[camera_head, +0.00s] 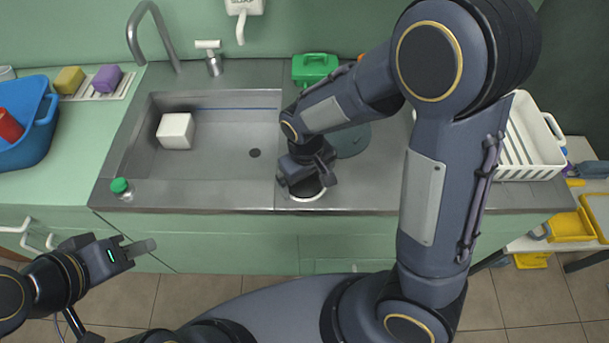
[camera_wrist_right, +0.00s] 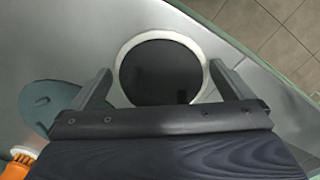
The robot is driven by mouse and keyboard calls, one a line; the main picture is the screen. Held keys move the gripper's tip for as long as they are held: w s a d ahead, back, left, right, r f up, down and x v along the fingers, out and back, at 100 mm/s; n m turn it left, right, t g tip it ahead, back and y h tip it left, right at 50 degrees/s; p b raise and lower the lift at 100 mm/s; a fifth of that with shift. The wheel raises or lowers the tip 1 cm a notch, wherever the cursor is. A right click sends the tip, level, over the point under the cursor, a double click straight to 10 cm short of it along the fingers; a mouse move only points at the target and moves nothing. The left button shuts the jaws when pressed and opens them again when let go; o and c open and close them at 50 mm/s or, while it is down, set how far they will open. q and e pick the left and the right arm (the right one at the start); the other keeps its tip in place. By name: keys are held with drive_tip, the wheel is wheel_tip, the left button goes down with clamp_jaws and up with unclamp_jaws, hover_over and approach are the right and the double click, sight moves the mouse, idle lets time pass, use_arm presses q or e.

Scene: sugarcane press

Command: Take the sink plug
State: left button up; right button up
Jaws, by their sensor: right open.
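My right gripper (camera_head: 308,180) points down over the counter right of the sink. In the right wrist view its two fingers (camera_wrist_right: 160,70) are apart and empty. A dark round disc or opening with a white rim (camera_wrist_right: 164,40) lies below and between them; I cannot tell which it is. Its rim shows under the gripper in the head view (camera_head: 306,198). A flat grey-green disc (camera_head: 352,141) lies behind the gripper, and also shows in the right wrist view (camera_wrist_right: 44,103). I cannot tell which is the sink plug. My left gripper (camera_head: 145,247) hangs before the counter, its jaws unclear.
The sink (camera_head: 215,185) holds a white block (camera_head: 175,131) and a dark drain (camera_head: 254,153). A green-capped jar (camera_head: 121,188) stands at its front left. A green container (camera_head: 314,67) and white rack (camera_head: 522,150) stand on the counter. An orange bottle (camera_wrist_right: 18,163) is near the disc.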

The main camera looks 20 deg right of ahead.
drive_tip(key=c, duration=0.9)
